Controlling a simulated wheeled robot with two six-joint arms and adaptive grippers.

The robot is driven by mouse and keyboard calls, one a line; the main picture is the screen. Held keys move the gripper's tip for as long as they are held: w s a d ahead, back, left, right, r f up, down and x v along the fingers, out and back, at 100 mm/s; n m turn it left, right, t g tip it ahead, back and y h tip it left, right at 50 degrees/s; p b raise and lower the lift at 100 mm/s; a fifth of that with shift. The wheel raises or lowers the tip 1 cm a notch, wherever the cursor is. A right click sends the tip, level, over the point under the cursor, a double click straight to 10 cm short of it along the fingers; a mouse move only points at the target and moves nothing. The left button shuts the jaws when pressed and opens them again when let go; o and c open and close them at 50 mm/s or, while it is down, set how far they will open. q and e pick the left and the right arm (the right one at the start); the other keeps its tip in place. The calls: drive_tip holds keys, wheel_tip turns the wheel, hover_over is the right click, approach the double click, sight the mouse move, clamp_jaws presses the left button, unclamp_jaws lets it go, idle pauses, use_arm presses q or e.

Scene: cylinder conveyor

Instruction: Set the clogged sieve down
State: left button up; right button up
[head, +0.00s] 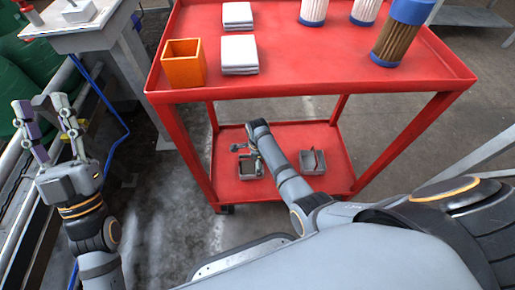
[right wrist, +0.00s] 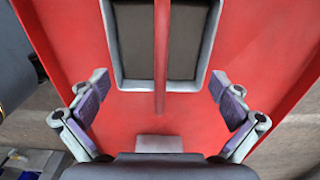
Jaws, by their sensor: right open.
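The brown, pleated cylinder with blue ends, seemingly the clogged sieve (head: 391,42), stands at the right of the red cart's top shelf (head: 310,62). No gripper touches it. My right gripper (head: 245,155) is low over the cart's lower shelf (head: 284,186), by the left grey tray (head: 250,174). In the right wrist view the right gripper (right wrist: 158,82) is open with nothing between its fingers. A grey tray (right wrist: 121,78) with a dark inside lies ahead, crossed by a red strip. My left gripper (head: 38,101) is open and empty at the far left, away from the cart.
Two white pleated cylinders (head: 313,10) (head: 363,10) stand at the back of the top shelf. An orange box (head: 183,66) and two white stacks (head: 239,55) (head: 237,15) are at its left. A second grey tray (head: 313,168) sits on the lower shelf. The top shelf's middle is clear.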

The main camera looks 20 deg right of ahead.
wheel_tip(320, 180, up, 3)
drive_tip(key=shift+f+p, duration=0.1)
drive_tip(key=shift+p, duration=0.55)
use_arm(q)
drive_tip(key=w+f+n+g+y+p, duration=0.15)
drive_tip(key=f+g, duration=0.45)
drive_tip(key=f, duration=0.6)
drive_tip(key=w+f+g, duration=0.2)
drive_tip(key=f+g, duration=0.3)
drive_tip(key=f, duration=0.7)
use_arm(e)
wheel_tip(320, 180, up, 2)
drive_tip(key=shift+r, duration=0.2)
wheel_tip(320, 180, up, 2)
drive_tip(key=shift+r+p, duration=0.25)
drive_tip(key=shift+p, duration=0.3)
use_arm(q)
drive_tip(key=s+d+f+g+p, duration=0.1)
drive_tip(key=s+f+g, duration=0.9)
drive_tip(key=s+f, duration=0.5)
wheel_tip(320, 180, down, 2)
drive_tip(key=shift+s+d+f+g, duration=0.15)
drive_tip(key=shift+s+f+g, duration=0.05)
drive_tip(key=shift+g, duration=0.2)
use_arm(e)
wheel_tip(320, 180, up, 2)
drive_tip(key=shift+r, duration=0.25)
